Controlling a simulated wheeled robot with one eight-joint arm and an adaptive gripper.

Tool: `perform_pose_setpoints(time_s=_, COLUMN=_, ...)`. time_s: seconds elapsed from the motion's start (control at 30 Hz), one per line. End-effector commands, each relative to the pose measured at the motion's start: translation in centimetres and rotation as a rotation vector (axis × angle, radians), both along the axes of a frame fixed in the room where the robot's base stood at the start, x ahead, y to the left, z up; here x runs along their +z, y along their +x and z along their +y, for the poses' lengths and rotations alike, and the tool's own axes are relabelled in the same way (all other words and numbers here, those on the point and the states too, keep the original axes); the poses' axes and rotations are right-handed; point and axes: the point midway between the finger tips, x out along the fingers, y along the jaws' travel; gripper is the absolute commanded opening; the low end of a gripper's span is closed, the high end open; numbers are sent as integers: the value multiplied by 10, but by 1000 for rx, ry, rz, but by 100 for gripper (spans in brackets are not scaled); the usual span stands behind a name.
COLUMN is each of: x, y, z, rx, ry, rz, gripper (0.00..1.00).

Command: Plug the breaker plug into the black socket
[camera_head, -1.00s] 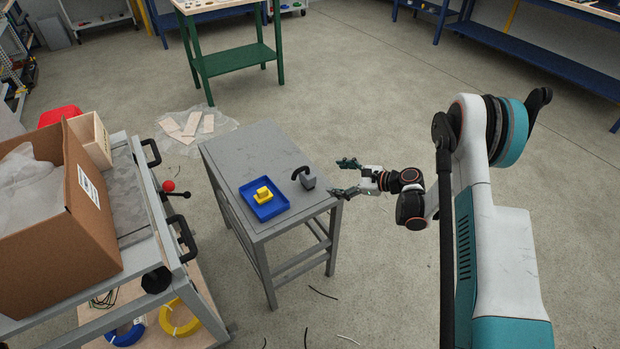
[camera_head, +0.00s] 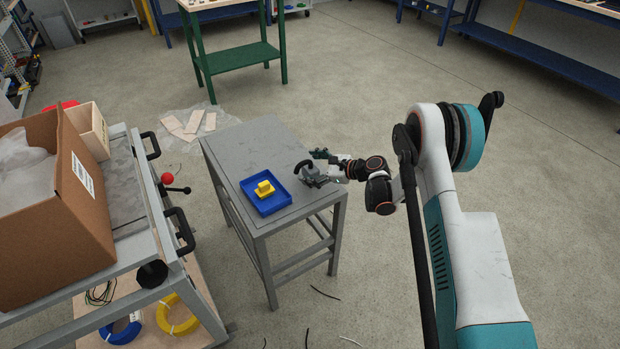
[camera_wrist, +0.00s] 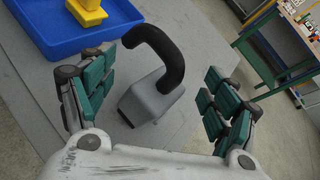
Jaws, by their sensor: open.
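A grey block with a black curved handle (camera_head: 310,173), which looks like the breaker plug, stands on the grey table near its right edge. In the wrist view the grey block (camera_wrist: 152,100) and its black hook-shaped handle sit between the two green-padded fingers. My gripper (camera_head: 315,166) is open at the table's right edge. It also shows in the wrist view (camera_wrist: 162,65), with a gap visible between each finger and the block. I cannot make out a black socket in these views.
A blue tray (camera_head: 279,206) with a yellow piece (camera_head: 264,188) lies left of the block on the grey table (camera_head: 240,143). A cart with a cardboard box (camera_head: 50,235) stands at left. A green table (camera_head: 236,60) is behind. The grey table's far part is clear.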

Motion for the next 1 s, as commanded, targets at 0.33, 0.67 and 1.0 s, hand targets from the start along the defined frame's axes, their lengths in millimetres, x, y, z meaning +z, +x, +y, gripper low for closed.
perform_pose_setpoints(time_s=0.33, x=-2, y=4, z=8, rx=-1, ry=0, rz=0, gripper=71)
perform_pose_setpoints(time_s=0.67, x=-3, y=4, z=7, rx=0, ry=-1, rz=0, gripper=24)
perform_pose_setpoints(time_s=1.0, x=-1, y=3, z=7, rx=0, ry=0, rz=0, gripper=24)
